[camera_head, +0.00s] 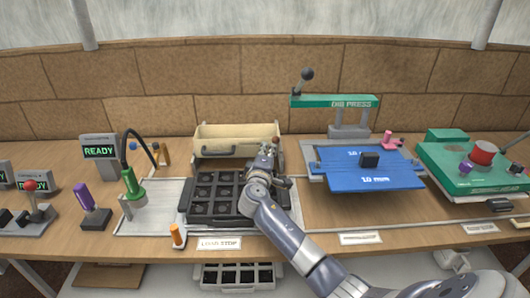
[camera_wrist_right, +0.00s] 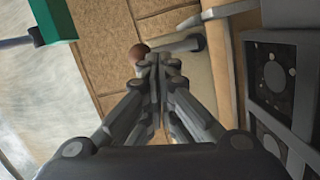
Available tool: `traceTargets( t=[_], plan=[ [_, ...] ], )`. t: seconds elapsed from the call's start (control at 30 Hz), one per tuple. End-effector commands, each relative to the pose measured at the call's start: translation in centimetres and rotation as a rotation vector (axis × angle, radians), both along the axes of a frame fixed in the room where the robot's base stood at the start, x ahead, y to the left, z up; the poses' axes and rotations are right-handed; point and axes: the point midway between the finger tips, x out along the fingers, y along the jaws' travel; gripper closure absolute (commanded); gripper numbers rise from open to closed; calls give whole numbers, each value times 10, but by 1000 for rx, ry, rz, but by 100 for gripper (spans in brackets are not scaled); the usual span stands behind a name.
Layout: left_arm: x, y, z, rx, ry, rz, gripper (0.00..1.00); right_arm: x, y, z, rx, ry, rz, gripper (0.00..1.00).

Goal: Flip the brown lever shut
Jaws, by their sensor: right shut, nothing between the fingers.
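The brown lever has a round brown knob (camera_head: 276,139), which shows just beyond my right gripper (camera_head: 270,150). In the right wrist view the brown knob (camera_wrist_right: 138,54) and its grey shaft (camera_wrist_right: 184,44) lie just past the tips of my right gripper (camera_wrist_right: 157,64). The shaft lies roughly sideways in that picture. The fingers are shut together with nothing between them. They partly cover the lever, and I cannot tell whether they touch it. The lever's base is hidden. My left gripper is not in view.
A black tray with square pockets (camera_head: 203,210) lies below my right wrist. A cream open bin (camera_head: 225,132) stands behind it. A green press (camera_head: 335,101) and blue plate (camera_head: 365,180) are to the right. A green-based hose nozzle (camera_head: 132,186) stands left.

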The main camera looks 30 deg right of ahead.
Motion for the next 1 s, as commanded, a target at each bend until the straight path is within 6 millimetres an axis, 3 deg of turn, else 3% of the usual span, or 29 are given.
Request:
traceTargets(
  t=[1.0],
  plan=[
    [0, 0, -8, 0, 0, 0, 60, -17, -28, 7, 524, -322, -2, 100]
  ],
)
